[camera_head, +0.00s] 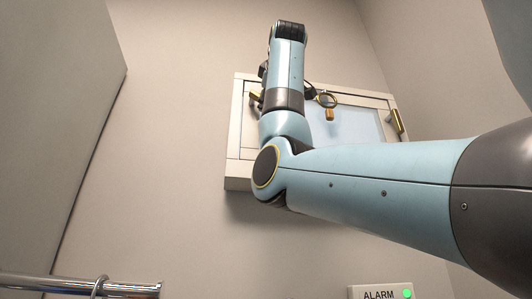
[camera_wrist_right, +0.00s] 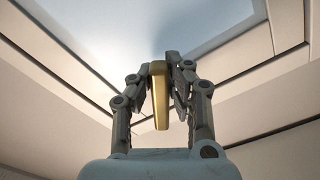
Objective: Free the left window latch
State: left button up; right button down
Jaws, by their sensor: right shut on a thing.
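The framed window (camera_head: 236,140) is on the wall at the top middle of the head view. A brass latch (camera_head: 256,95) shows on its left side, partly hidden by my right arm. Another brass latch (camera_head: 397,122) is on the right side of the frame. In the right wrist view, my right gripper (camera_wrist_right: 168,85) is shut on an upright brass latch piece (camera_wrist_right: 160,112) in front of the window's frame and pane. In the head view my right arm hides most of that gripper. My left gripper is not in view.
A brass piece (camera_head: 330,115) with a ring shows over the pane just right of my arm. A metal rail (camera_head: 60,285) with a ring is at the lower left. An ALARM box (camera_head: 380,292) with a green light is at the bottom right. The wall left of the window is bare.

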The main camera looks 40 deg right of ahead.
jog(key=n, duration=0.1)
jog(key=r+n, duration=0.1)
jog(key=n, duration=0.1)
jog(key=r+n, duration=0.1)
jog(key=shift+s+d, duration=0.2)
jog(key=shift+d, duration=0.15)
jog(key=shift+r+n, duration=0.25)
jog(key=shift+n, duration=0.45)
jog(key=shift+r+n, duration=0.25)
jog(key=shift+n, duration=0.45)
jog(key=c, duration=1.2)
grip_release()
jog(key=shift+c, duration=0.2)
jog(key=shift+s, duration=0.1)
jog(key=v, duration=1.2)
